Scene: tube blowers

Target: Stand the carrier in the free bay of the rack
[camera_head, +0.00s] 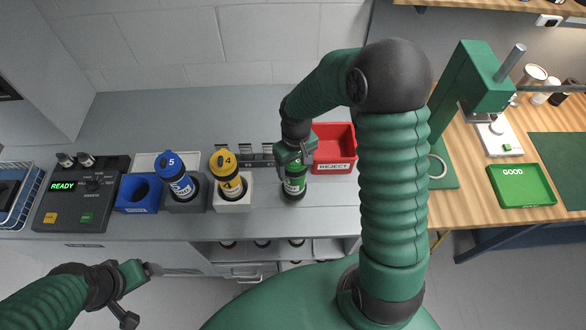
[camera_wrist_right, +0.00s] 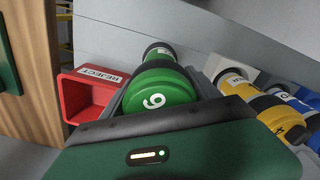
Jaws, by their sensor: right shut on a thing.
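A green carrier with black bands (camera_head: 294,185) is upright at the counter, left of the red bin. My right gripper (camera_head: 295,158) is shut on its top from above. In the right wrist view the green carrier (camera_wrist_right: 158,88) shows a white digit, 9 or an upside-down 6. I cannot tell whether its foot touches the counter. My left gripper (camera_head: 138,293) is open and empty, low at the left, in front of the counter.
A blue carrier 5 (camera_head: 174,175) stands in a grey block, and a yellow carrier 4 (camera_head: 228,175) in a white block. A blue holder (camera_head: 137,194) is empty. A control box (camera_head: 80,198) reads READY. The red REJECT bin (camera_head: 334,147) is close right of the green carrier.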

